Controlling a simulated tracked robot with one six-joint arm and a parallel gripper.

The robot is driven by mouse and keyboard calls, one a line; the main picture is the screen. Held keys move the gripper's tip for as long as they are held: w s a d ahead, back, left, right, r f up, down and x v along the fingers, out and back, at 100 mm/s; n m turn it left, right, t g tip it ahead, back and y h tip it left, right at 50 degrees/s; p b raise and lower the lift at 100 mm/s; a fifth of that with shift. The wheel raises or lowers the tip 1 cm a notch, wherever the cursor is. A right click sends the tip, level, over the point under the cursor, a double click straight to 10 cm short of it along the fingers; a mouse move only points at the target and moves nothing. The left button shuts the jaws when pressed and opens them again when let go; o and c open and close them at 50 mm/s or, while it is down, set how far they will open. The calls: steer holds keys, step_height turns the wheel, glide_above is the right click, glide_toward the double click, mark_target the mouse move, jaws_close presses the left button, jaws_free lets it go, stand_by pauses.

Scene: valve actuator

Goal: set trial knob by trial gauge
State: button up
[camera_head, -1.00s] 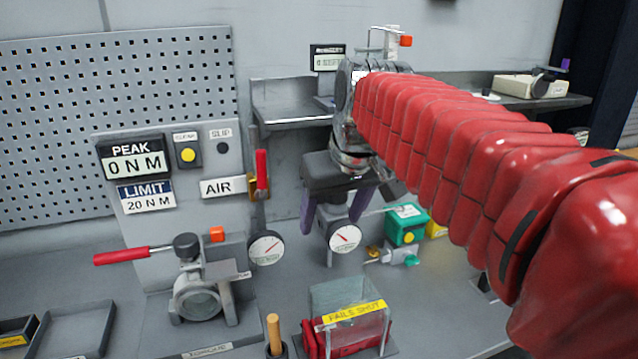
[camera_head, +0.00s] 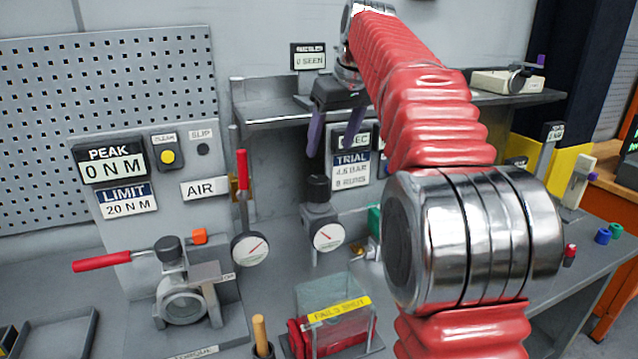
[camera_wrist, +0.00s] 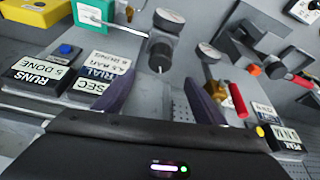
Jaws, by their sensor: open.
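A black knob (camera_head: 318,188) stands upright on a grey regulator body, with a round white gauge (camera_head: 327,236) on its front. The gauge's red needle slants; its figures are too small to read. A sign (camera_head: 352,170) beside it reads TRIAL, 4.6 BAR, 8 RUNS. My gripper (camera_head: 331,150) is open and empty, its purple fingers pointing down above the knob and apart from it. In the wrist view, the dark knob (camera_wrist: 161,50) lies beyond and between the open fingers of my gripper (camera_wrist: 158,85), with the gauge (camera_wrist: 169,19) behind it.
A second gauge (camera_head: 250,247) and the red AIR lever (camera_head: 243,170) stand left of the regulator. A clear FAILS SHUT box (camera_head: 335,312) sits in front. A green box (camera_wrist: 93,12) is close by the knob. A shelf (camera_head: 280,115) runs behind.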

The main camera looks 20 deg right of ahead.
mark_target(320, 179)
steer(key=shift+f, duration=0.15)
steer(key=x, duration=1.3)
steer(key=shift+w+f, duration=0.15)
steer(key=shift+f, duration=0.1)
steer(key=shift+c, duration=0.3)
steer(key=c, duration=0.9)
steer(key=shift+d, duration=0.2)
steer(key=shift+c, duration=0.5)
steer(key=shift+a, duration=0.15)
